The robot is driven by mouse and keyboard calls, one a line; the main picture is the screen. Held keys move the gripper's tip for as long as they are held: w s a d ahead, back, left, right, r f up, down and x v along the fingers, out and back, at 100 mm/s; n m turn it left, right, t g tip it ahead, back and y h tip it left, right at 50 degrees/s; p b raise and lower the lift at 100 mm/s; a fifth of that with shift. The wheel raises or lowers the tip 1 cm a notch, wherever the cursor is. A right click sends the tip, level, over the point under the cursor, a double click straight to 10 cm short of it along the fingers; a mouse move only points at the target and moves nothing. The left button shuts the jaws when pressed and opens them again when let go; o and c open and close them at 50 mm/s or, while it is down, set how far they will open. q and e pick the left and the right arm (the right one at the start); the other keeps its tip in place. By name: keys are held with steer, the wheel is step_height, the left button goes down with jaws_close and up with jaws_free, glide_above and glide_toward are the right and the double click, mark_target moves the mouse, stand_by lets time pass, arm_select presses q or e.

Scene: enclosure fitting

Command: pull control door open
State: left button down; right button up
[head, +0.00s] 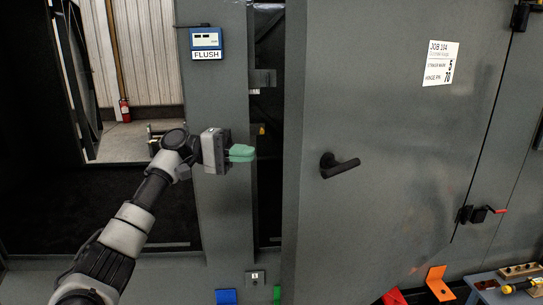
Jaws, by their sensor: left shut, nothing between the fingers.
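The control door (400,130) is a large grey panel that fills the right half of the head view. A black lever handle (339,165) sits near its left edge. A dark vertical gap (268,190) shows between the door's left edge and the grey frame post, so the door stands ajar. My left gripper (242,153), with green fingertips, is shut and empty. It is in front of the post at the gap's left side, left of the handle and apart from it. Whether the fingertips touch anything is unclear. My right gripper is not in view.
A blue device labelled FLUSH (206,42) is on the post. A paper sheet (440,63) is on the door, and a red-tipped latch (480,214) is at right. A blue table (482,291) with tools stands at lower right. A fire extinguisher (125,110) stands far behind.

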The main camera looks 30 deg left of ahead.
arm_select(q)
steer(key=s+d+p, duration=0.1)
steer(key=d+p, duration=0.1)
steer(key=d, duration=0.5)
steer(key=shift+d+p, duration=0.2)
steer(key=shift+p, duration=0.1)
